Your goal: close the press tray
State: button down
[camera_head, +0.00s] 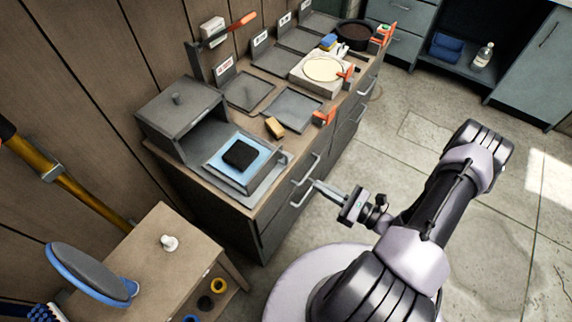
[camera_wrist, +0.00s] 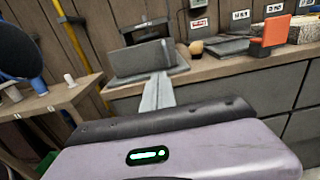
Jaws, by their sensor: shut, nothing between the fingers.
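The press is a dark grey box (camera_head: 180,110) with a knob on its lid, at the near left end of the counter. Its tray (camera_head: 232,183) sticks out of the open front toward the counter's front edge. A light blue sheet with a black pad (camera_head: 240,153) lies on the tray. A metal handle (camera_head: 284,157) is at the tray's outer end. My gripper (camera_head: 316,186) is shut and empty, beyond the counter edge, to the right of and slightly below the handle. In the wrist view, its fingers (camera_wrist: 157,92) point at the press (camera_wrist: 143,58).
A small wooden table (camera_head: 150,250) stands at lower left. Floor at right is clear.

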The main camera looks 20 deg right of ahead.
aim_at(275, 161)
jog(key=b+x, duration=0.3)
jog(key=x, duration=1.1)
jog(key=shift+b, duration=0.3)
jog(key=shift+s, duration=0.1)
